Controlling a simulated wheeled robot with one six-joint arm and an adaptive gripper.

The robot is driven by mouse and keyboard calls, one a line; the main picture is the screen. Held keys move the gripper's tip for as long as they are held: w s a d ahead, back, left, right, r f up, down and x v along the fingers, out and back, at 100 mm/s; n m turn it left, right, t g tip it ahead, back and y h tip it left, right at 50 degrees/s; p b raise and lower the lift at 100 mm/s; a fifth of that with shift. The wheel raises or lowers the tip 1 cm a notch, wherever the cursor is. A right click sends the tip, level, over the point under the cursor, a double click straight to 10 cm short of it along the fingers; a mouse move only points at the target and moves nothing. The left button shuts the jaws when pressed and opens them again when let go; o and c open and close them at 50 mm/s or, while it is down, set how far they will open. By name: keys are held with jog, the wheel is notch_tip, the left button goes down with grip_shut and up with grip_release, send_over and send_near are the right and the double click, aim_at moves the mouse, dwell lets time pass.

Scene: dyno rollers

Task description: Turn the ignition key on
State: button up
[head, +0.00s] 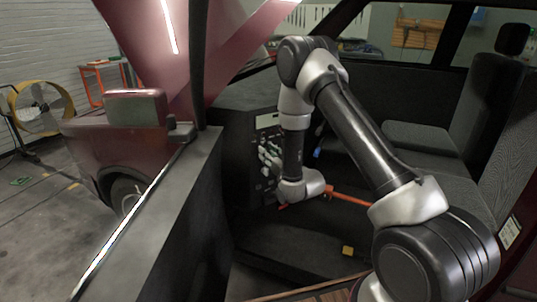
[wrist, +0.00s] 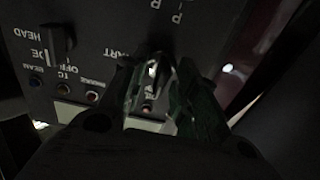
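The dark control panel (head: 266,122) stands in the front of the car's cabin. In the wrist view the panel (wrist: 95,30) appears upside down, with partly readable labels such as HEAD and OFF. My gripper (head: 268,160) is at the panel's face in the head view. In the wrist view my gripper (wrist: 156,75) has one finger on each side of a small upright piece, likely the ignition key (wrist: 153,68), beside a partly hidden label ending in ART. Shadow hides whether the fingers touch it. The key's turn position is unclear.
A light-switch knob (wrist: 49,52) and several small lamps (wrist: 63,88) are beside the gripper. A red-orange bar (head: 347,197) is behind the wrist. Dark seats (head: 430,140) are at right, and a yellow block (head: 348,250) lies on the floor. The open door (head: 165,225) is at left.

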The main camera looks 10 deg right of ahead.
grip_shut()
jog(key=shift+m, duration=0.3)
jog(key=m, duration=0.3)
jog(key=shift+d+m, duration=0.1)
jog(key=shift+m, duration=0.3)
jog(key=shift+d+m, duration=0.1)
jog(key=shift+m, duration=2.1)
grip_release()
